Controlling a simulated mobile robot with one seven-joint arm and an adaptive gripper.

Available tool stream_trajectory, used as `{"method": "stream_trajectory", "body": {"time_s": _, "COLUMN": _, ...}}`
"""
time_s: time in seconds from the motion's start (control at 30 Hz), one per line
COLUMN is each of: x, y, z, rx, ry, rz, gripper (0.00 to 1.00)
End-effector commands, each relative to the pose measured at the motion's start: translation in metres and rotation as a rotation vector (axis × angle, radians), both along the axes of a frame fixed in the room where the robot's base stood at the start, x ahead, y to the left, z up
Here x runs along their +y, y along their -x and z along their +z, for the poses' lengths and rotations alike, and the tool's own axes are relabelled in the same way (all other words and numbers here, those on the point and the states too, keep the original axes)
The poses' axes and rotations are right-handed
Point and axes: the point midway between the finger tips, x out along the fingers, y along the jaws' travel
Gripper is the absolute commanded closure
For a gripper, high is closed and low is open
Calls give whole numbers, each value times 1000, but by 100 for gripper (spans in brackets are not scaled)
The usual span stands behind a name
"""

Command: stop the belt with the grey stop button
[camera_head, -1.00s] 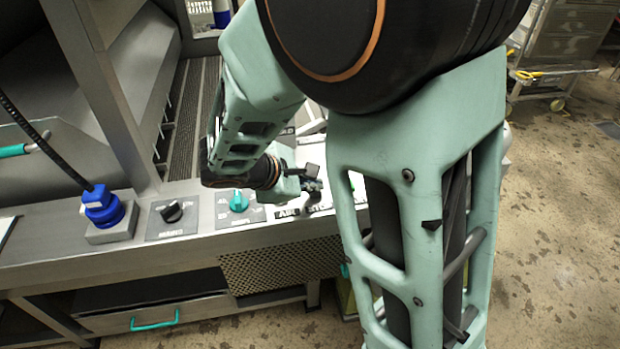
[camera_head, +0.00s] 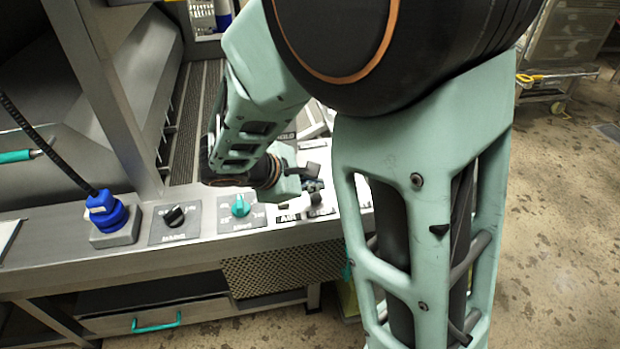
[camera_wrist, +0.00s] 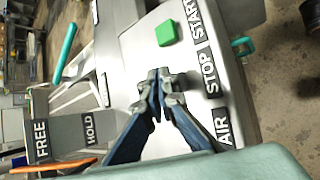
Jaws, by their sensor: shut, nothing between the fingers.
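My gripper (camera_wrist: 160,88) is shut and empty, its fingertips over the control panel (camera_wrist: 135,45) in the wrist view. The STOP label (camera_wrist: 210,73) lies just right of the fingertips. The grey stop button cannot be made out; the fingers cover the panel beside that label. In the head view my gripper (camera_head: 314,186) is low over the panel's right part, partly behind my arm. I cannot tell whether the fingertips touch anything.
A green square button (camera_wrist: 166,33) sits beside the START label (camera_wrist: 196,20), with the AIR label (camera_wrist: 223,127) on the other side of STOP. A teal knob (camera_head: 240,205), a black knob (camera_head: 173,215) and a blue connector (camera_head: 103,210) stand left along the panel.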

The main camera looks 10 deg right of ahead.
Motion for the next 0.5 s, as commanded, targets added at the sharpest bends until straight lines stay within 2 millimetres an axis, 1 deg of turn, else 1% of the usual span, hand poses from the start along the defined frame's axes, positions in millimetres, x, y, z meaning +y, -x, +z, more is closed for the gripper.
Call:
{"method": "stream_trajectory", "body": {"time_s": 0.13, "x": 0, "y": 0, "z": 0, "rx": 0, "ry": 0, "rz": 0, "gripper": 100}}
{"method": "stream_trajectory", "body": {"time_s": 0.23, "x": 0, "y": 0, "z": 4, "rx": -1, "ry": 0, "rz": 0, "gripper": 100}}
{"method": "stream_trajectory", "body": {"time_s": 0.5, "x": 0, "y": 0, "z": 31, "rx": -3, "ry": -1, "rz": 0, "gripper": 100}}
